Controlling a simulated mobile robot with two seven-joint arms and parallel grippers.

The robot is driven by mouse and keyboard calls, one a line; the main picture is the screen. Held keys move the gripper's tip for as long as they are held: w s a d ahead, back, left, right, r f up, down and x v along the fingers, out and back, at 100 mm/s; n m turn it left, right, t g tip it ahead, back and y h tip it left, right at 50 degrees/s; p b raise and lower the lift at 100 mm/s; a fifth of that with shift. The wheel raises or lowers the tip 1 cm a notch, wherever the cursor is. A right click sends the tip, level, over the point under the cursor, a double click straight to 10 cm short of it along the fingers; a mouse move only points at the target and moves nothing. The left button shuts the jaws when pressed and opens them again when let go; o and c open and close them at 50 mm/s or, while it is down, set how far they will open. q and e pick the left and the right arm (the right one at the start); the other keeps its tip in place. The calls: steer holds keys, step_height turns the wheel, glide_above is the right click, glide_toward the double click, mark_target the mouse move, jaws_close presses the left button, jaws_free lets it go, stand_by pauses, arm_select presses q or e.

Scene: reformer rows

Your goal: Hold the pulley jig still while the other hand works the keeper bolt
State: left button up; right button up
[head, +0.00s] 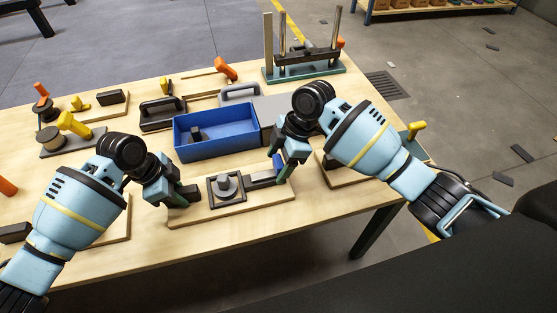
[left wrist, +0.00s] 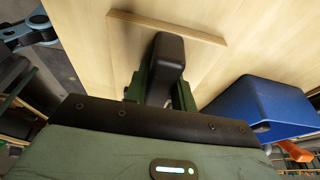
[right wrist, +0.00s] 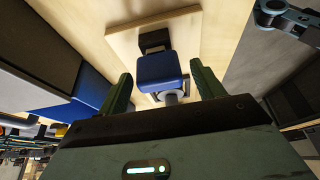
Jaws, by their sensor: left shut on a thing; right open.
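The pulley jig is a pale wooden board (head: 250,204) at the table's front edge, with a dark square frame around a grey pulley (head: 225,188). My left gripper (head: 182,198) is shut on a dark block-shaped handle at the jig's left end; the handle (left wrist: 168,58) shows between the fingers in the left wrist view. The keeper bolt's blue knob (head: 277,162) is at the jig's right end. It also shows in the right wrist view (right wrist: 160,70), between the spread fingers of my right gripper (right wrist: 164,88), with gaps on both sides. The right gripper (head: 284,170) is open.
A blue bin (head: 215,146) stands just behind the jig, with a grey box (head: 278,110) beside it. Other boards with orange and yellow handles lie around the left and back. A green-based rack (head: 305,70) stands at the back. The table edge is close in front.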

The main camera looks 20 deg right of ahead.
mark_target(253, 177)
steer(key=shift+f, duration=0.1)
steer(key=c, duration=1.4)
steer(key=a, duration=0.5)
steer(key=shift+a, duration=0.2)
arm_select(q)
steer(key=shift+d, duration=0.15)
arm_select(e)
steer(key=o, duration=1.4)
steer(key=shift+d, duration=0.15)
steer(key=shift+d+r, duration=0.15)
steer(key=shift+r, duration=0.15)
arm_select(q)
steer(key=shift+a, duration=0.2)
arm_select(e)
steer(key=v, duration=1.1)
steer(key=shift+r, duration=0.25)
